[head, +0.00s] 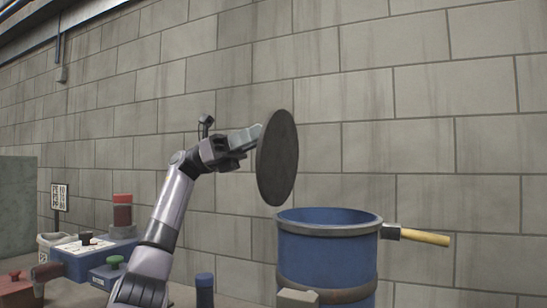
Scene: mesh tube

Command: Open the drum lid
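The blue drum (327,250) stands right of centre in the head view, with its round top open and a dark band around its body. The drum lid (277,158), a dark round disc, stands nearly upright above the drum's left rim. Its lower edge is close to the rim; I cannot tell whether they touch. My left gripper (252,136) is at the lid's left side, its pale fingertips meeting the disc near its upper left edge. Whether the fingers are shut on something there is hidden. My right gripper is not in view.
A yellow-handled lever (425,237) sticks out right from the drum's rim. At the lower left are a blue box (85,255) with knobs, a red cylinder (122,212) and a small sign (59,197). A grey block wall (440,120) stands behind.

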